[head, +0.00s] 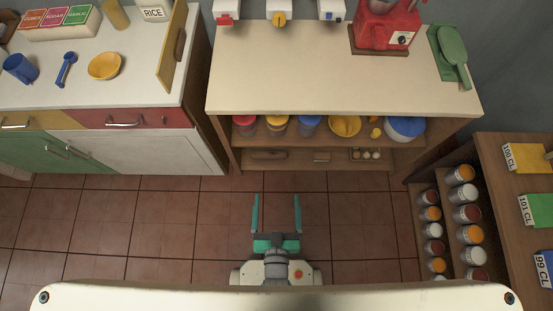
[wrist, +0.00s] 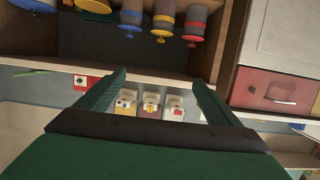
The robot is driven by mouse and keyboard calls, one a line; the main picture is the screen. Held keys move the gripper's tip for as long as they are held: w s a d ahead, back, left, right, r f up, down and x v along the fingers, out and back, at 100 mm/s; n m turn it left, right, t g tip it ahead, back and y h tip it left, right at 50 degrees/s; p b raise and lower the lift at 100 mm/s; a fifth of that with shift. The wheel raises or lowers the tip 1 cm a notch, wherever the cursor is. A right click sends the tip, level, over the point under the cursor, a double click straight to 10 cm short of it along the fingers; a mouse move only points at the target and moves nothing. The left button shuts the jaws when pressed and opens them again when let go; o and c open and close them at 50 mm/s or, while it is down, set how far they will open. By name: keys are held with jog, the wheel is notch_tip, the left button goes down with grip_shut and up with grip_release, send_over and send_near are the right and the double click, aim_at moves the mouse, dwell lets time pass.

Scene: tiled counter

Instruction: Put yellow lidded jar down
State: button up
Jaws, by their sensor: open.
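The yellow lidded jar (head: 277,128) stands on the upper shelf under the pale counter top, between the red lidded jar (head: 245,125) and the blue lidded jar (head: 309,125). In the wrist view, which looks upside down, the yellow lidded jar (wrist: 163,18) shows at the top, again between the blue and red ones. My gripper (head: 276,200) is open, with two green fingers apart and nothing between them. It is over the tiled floor in front of the shelf, clear of the jars. It also shows open in the wrist view (wrist: 160,95).
On the same shelf are a yellow bowl (head: 345,126) and a blue bowl (head: 404,129). A red machine (head: 383,25) and a green board (head: 449,55) are on the counter top. A rack of several jars (head: 468,213) stands at right. The floor around my gripper is free.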

jog(key=s+r, duration=0.7)
jog(key=r, duration=0.5)
jog(key=shift+s, duration=0.15)
dwell(0.6)
